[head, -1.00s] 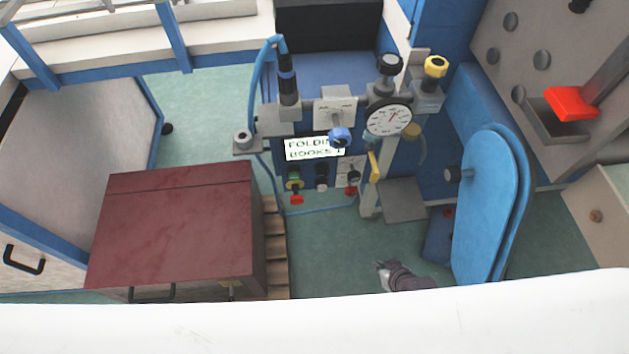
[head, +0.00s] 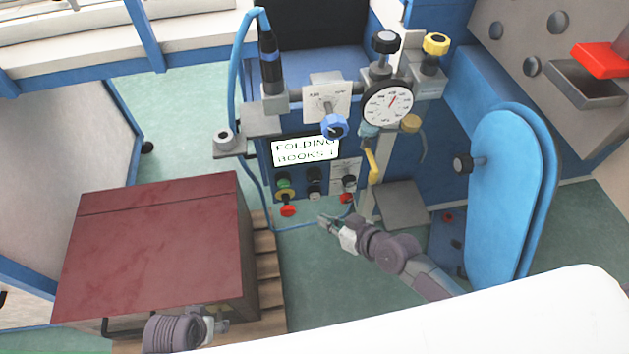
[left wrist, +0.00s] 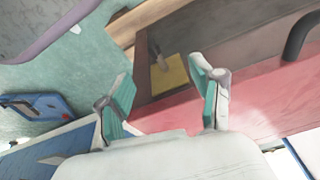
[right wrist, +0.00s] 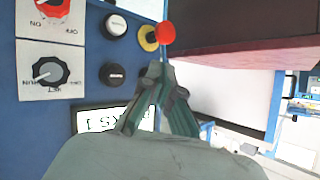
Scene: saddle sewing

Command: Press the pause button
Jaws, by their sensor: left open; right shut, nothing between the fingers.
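The blue control panel has a lit display (head: 306,151) with small buttons below it. The lettering is too blurred to tell which is pause. In the head view they sit mid-row (head: 314,173). My right gripper (head: 324,221) is shut and empty, just below and in front of the button rows. Its tips also show in the right wrist view (right wrist: 160,70), apart from the black buttons. My left gripper (head: 222,327) is open and empty beside the red-brown box.
A red knob (right wrist: 165,33) sticks out beside the buttons, and a dial knob (right wrist: 50,72) sits on a white plate. The red-brown box (head: 150,240) stands on a wooden pallet at left. A blue padded board (head: 505,190) stands at right.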

